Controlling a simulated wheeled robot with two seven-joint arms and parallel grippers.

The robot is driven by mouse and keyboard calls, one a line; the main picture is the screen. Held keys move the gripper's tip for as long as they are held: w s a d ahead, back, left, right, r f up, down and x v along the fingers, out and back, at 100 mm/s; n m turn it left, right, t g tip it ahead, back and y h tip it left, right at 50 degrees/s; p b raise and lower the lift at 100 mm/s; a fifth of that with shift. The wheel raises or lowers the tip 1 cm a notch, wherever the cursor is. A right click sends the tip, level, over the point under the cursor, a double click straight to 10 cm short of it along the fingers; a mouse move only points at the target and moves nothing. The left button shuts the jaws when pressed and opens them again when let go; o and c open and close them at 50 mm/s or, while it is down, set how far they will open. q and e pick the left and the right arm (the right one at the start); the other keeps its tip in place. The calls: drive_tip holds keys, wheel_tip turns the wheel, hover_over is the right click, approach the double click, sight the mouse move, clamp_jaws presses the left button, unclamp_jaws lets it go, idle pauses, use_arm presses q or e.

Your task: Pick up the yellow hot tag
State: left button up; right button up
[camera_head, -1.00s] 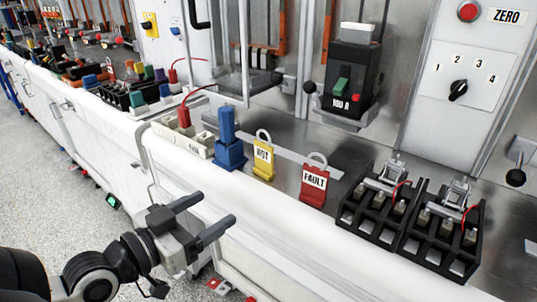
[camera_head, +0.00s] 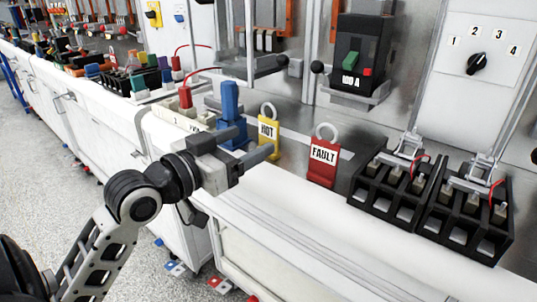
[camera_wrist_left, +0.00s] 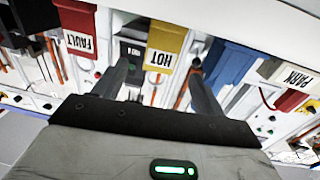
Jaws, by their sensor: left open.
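The yellow hot tag (camera_head: 268,136), a padlock-like tag with a grey loop and a white HOT label, stands upright on the bench, between the blue block and the red fault tag (camera_head: 323,160). My left gripper (camera_head: 258,143) is open, in front of the hot tag at the bench's front edge, with its fingertips pointing toward it. One finger covers part of the tag's lower left. In the left wrist view the hot tag (camera_wrist_left: 165,50) appears upside down between the two spread fingers (camera_wrist_left: 160,72). No contact is visible. My right gripper is not in view.
A blue block with a post (camera_head: 231,112) stands just left of the hot tag. Black fuse holders (camera_head: 430,205) sit at the right. A black 100 A breaker (camera_head: 357,62) is behind.

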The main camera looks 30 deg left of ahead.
sight(268, 131)
use_arm(q)
drive_tip(key=shift+w+d+b, duration=0.15)
drive_tip(key=shift+w+b, duration=0.2)
drive_tip(key=shift+w, duration=0.75)
drive_tip(key=w, duration=0.4)
drive_tip(key=shift+w+d, duration=0.35)
drive_tip(key=shift+w, duration=0.05)
drive_tip(key=c, duration=1.1)
